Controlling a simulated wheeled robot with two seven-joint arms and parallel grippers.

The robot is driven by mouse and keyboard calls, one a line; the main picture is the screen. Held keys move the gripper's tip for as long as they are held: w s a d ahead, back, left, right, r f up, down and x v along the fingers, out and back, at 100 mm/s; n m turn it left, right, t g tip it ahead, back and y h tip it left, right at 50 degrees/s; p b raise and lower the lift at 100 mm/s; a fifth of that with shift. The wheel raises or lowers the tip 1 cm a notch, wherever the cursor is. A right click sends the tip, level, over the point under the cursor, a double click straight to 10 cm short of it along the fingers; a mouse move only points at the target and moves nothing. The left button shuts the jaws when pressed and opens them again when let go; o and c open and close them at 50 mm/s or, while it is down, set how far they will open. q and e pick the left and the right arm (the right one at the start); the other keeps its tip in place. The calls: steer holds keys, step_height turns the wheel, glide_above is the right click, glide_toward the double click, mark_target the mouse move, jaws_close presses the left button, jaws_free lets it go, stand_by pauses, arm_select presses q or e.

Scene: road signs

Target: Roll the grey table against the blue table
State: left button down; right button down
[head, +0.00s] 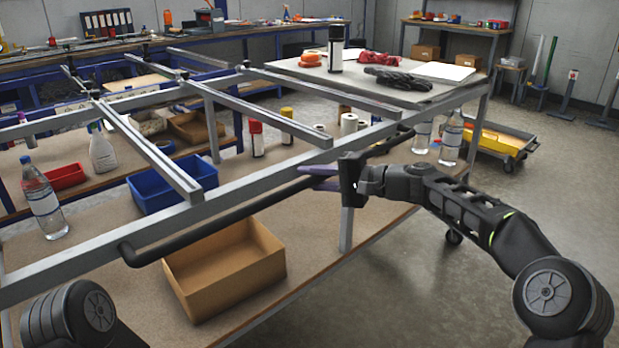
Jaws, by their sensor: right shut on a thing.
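The grey table (250,186) is a wheeled metal frame with open top bars, a solid top section at the right and a lower shelf. A black push handle (205,232) runs along its near side. My right gripper (328,176) is shut on the handle, right of its middle. The blue table (22,88) stands beyond the grey table at the back left, with blue framing. The grey table's bars hide part of it, and I cannot tell the gap between them. My left gripper is not in view.
The shelf carries a cardboard box (226,268), a blue bin (172,187) and several bottles. A yellow-loaded trolley (497,140) stands right.

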steer(key=shift+s+a+r, duration=0.1)
steer(key=shift+s+r, duration=0.1)
steer(key=shift+r, duration=0.25)
steer(key=c, duration=1.5)
jaws_free()
steer(key=shift+c, duration=0.2)
steer(key=shift+o, duration=1.2)
steer(key=shift+f, duration=0.25)
steer(key=shift+s+d+r, duration=0.1)
steer(key=shift+s+d, duration=0.15)
steer(key=shift+d, duration=0.45)
steer(key=v, duration=0.6)
steer(key=shift+s+d, duration=0.2)
